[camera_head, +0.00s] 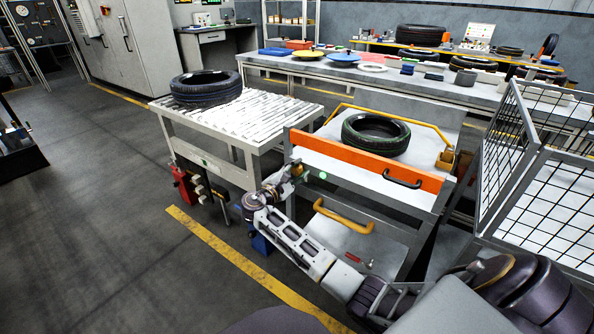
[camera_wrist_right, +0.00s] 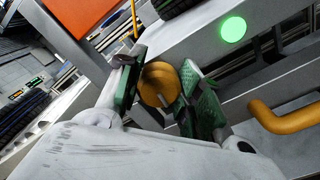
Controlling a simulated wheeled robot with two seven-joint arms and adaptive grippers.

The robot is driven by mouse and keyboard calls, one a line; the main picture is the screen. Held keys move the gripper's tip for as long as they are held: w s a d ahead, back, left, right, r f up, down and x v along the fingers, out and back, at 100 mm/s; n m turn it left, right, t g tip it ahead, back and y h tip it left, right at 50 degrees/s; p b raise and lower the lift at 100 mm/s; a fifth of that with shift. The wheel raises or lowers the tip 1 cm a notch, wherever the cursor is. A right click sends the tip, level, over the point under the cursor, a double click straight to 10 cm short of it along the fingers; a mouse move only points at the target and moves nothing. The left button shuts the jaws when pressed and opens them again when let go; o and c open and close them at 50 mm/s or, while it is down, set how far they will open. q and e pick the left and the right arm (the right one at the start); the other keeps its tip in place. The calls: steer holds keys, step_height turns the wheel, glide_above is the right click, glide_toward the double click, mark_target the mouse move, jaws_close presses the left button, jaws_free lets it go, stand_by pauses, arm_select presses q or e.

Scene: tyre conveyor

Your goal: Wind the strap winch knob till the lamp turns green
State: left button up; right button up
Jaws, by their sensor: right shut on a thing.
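The strap winch knob is a yellow-orange round piece on the front of the tyre stand; the right wrist view shows it (camera_wrist_right: 158,84) between the fingers of my right gripper (camera_wrist_right: 170,88). In the head view my right gripper (camera_head: 288,176) reaches the stand's left front corner, below the orange bar. The gripper is shut on the knob. The lamp (camera_wrist_right: 233,30) glows green on the stand's grey frame just right of the knob; it also shows in the head view (camera_head: 323,175). My left gripper is not in view.
A tyre (camera_head: 376,133) lies on the stand behind the orange bar (camera_head: 362,160), within a yellow strap frame. A yellow handle (camera_head: 343,218) sits below. A roller table (camera_head: 215,125) with another tyre (camera_head: 206,87) stands left. A wire cage (camera_head: 545,200) stands right.

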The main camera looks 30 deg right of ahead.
steer(key=shift+f+m, duration=0.1)
steer(key=shift+m, duration=0.2)
stand_by(0.4)
steer(key=o, duration=1)
steer(key=shift+o, duration=0.2)
steer(key=shift+a, duration=0.1)
steer(key=v, duration=1.2)
steer(key=shift+m, duration=0.3)
